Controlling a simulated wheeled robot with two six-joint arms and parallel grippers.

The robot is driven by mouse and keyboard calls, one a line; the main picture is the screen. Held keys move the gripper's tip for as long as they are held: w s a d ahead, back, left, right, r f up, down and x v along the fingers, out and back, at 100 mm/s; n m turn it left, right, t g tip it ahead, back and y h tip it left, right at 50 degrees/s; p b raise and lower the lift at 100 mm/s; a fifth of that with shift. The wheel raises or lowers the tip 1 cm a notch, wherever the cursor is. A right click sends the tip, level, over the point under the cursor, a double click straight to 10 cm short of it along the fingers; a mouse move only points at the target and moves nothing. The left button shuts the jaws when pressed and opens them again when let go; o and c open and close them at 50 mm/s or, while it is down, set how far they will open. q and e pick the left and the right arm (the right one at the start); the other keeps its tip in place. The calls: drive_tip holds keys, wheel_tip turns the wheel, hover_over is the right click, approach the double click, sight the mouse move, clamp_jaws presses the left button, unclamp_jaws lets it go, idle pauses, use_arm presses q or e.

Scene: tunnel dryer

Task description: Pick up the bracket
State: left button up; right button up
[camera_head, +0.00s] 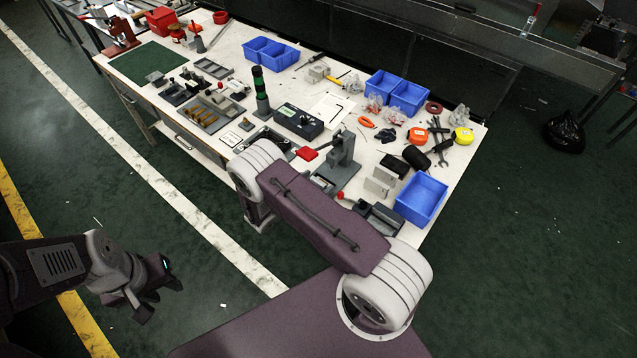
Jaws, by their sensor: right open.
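Two pale grey, plate-like metal pieces stand on the workbench (452,160), right of the grey press; the front one (375,187) looks like the bracket, though its exact shape is too small to tell. My left gripper (158,298) hangs over the green floor at lower left, well away from the bench; whether its jaws are apart is unclear. My right arm reaches up to the bench's front edge, and its elbow and upper link cover part of the edge. Its gripper is hidden behind or below the link. Nothing is seen held.
Close to the metal pieces are a grey press (341,160), a blue bin (421,199), a black cylinder (416,157) and a grey vise-like tool (380,217). More blue bins (408,97) stand behind.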

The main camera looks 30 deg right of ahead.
drive_tip(key=shift+x, duration=1.05)
drive_tip(key=shift+a, duration=0.1)
drive_tip(key=c, duration=1.7)
